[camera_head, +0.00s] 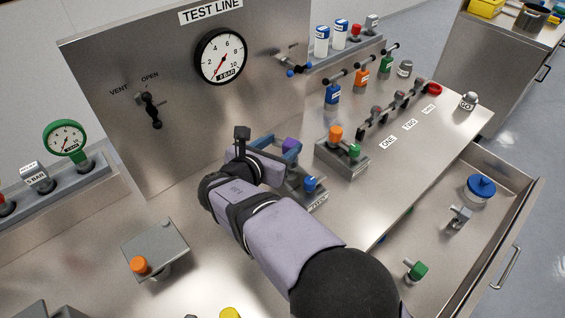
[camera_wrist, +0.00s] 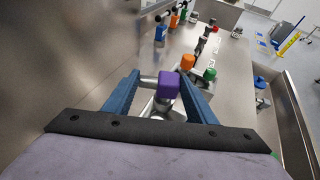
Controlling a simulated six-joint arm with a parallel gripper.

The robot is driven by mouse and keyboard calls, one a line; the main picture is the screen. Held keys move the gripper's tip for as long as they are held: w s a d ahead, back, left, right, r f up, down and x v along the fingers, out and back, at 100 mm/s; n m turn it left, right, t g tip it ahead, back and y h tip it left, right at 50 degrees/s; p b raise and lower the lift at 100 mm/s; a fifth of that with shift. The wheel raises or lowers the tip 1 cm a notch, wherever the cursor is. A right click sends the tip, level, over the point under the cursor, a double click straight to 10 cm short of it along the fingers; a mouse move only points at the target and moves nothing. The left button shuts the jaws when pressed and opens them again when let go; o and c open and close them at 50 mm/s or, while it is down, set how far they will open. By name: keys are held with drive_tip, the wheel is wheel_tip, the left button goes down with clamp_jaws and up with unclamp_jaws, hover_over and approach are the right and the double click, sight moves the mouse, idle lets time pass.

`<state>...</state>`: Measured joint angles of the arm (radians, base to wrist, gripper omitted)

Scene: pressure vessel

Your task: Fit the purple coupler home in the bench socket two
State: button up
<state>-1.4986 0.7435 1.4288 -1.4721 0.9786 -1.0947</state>
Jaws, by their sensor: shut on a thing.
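The purple coupler (camera_head: 291,146) is between the blue fingers of my gripper (camera_head: 278,150). In the wrist view, the coupler (camera_wrist: 168,84) shows its purple block, with grey metal fittings around and below it. My gripper (camera_wrist: 163,90) is shut on it, over the bench beside the panel. The bench sockets stand in a slanting row to the right, with labels ONE, TWO and a third. The socket beside label TWO (camera_head: 410,125) is small, and its inside cannot be made out. My arm hides part of the bench below the gripper.
A grey block (camera_head: 342,158) with orange and green caps stands right of my gripper. A blue-capped fitting (camera_head: 309,184) is close below it. Blue, orange and green valves line the back. The upright gauge panel (camera_head: 180,90) stands behind. An open drawer (camera_head: 440,255) is at right.

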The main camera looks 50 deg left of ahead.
drive_tip(key=shift+f+p, duration=0.65)
drive_tip(key=shift+f, duration=2.25)
drive_tip(key=shift+f, duration=0.2)
drive_tip(key=o, duration=1.8)
drive_tip(key=shift+r, duration=0.15)
drive_tip(key=b+v, duration=0.3)
drive_tip(key=v, duration=0.9)
drive_tip(key=shift+d, duration=0.1)
